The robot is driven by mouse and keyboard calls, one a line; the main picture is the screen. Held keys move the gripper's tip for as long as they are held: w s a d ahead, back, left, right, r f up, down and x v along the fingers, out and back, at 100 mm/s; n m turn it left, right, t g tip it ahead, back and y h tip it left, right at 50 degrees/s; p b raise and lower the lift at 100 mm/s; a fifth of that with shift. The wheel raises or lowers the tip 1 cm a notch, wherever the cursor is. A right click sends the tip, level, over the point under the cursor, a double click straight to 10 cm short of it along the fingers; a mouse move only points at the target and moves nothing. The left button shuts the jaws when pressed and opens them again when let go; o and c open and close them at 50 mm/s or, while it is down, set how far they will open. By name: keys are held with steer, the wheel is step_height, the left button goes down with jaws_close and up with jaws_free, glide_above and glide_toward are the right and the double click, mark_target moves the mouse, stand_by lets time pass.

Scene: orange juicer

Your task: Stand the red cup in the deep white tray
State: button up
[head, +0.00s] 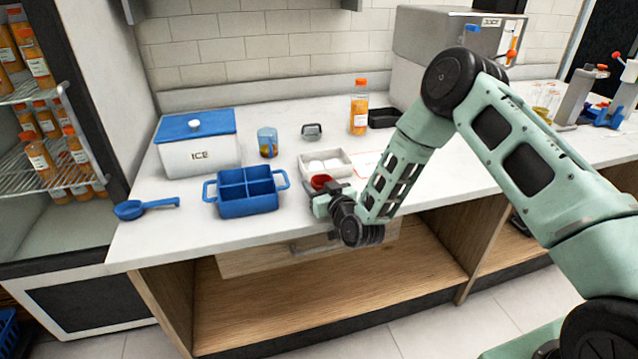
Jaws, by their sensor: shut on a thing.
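The red cup (320,181) is at my gripper (325,192), near the front edge of the counter. My gripper is shut on it; the fingers and wrist hide most of the cup, so its tilt and whether it touches the counter cannot be told. The white tray (344,171) stands just behind the cup and gripper. Rounded white shapes show inside it. The cup appears in front of the tray, outside its wall.
A blue divided container (250,208) with two handles stands left of my gripper. A blue scoop (130,211), an ICE box (200,158), a patterned glass (267,146), a small grey item (312,131), a juice bottle (360,108) and a black tray (384,118) stand around.

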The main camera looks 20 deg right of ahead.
steer(key=shift+f, duration=0.25)
steer(key=o, duration=0.5)
steer(key=shift+b, duration=0.3)
steer(key=o, duration=0.4)
steer(key=shift+o, duration=0.2)
